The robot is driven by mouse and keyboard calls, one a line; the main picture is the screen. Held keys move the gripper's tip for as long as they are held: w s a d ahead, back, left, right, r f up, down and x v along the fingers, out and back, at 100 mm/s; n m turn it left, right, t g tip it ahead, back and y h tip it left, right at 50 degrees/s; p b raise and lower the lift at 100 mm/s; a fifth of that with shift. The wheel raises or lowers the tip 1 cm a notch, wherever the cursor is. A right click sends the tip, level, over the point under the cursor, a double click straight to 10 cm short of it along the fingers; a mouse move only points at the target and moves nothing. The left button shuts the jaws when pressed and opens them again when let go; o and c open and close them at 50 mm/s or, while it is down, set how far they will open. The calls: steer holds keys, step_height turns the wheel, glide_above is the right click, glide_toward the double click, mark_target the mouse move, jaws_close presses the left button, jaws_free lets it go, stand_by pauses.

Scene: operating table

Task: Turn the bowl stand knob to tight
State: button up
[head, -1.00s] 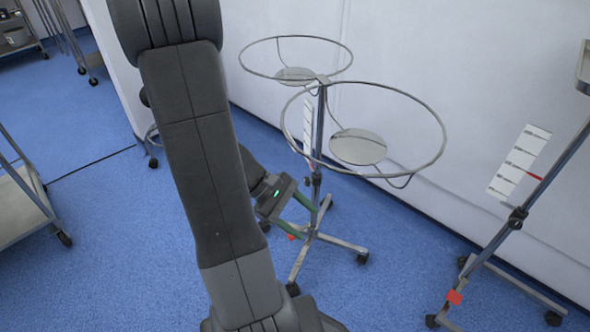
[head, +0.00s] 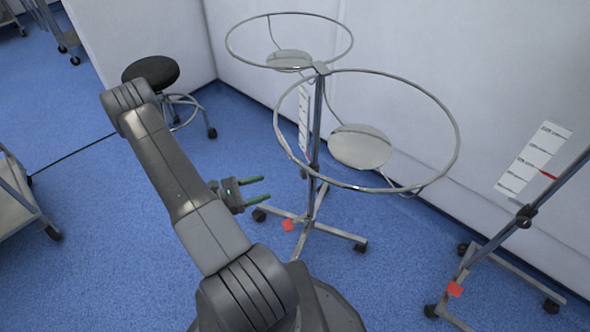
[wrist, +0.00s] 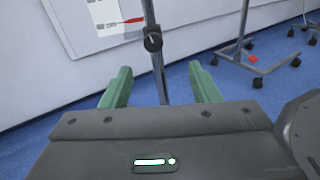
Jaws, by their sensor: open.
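The bowl stand (head: 317,110) has two wire rings on a grey pole with a wheeled base, right of my arm in the head view. Its dark knob (wrist: 152,40) sits on the pole in the wrist view, just below a red pointer (wrist: 133,21) that reaches over a white marked card (wrist: 108,14). My gripper (head: 267,189) is open and empty, left of the pole and apart from it. In the wrist view, the green fingers of my gripper (wrist: 160,70) stand either side of the pole's line, with the knob beyond them. The knob's exact setting is too small to read.
A second stand (head: 497,243) with its own card and knob stands at right. A black stool (head: 151,73) is behind my arm. A steel cart (head: 20,205) is at the left edge. The white wall (head: 400,45) is close behind the bowl stand.

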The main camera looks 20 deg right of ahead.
mark_target(301, 175)
steer(key=shift+n+t, duration=0.3)
steer(key=shift+t, duration=0.1)
steer(key=d, duration=0.4)
steer(key=w+d+f+b, duration=0.1)
steer(key=d, duration=0.4)
steer(key=w+d+b, duration=0.1)
steer(key=d, duration=0.3)
steer(key=shift+d+f, duration=0.15)
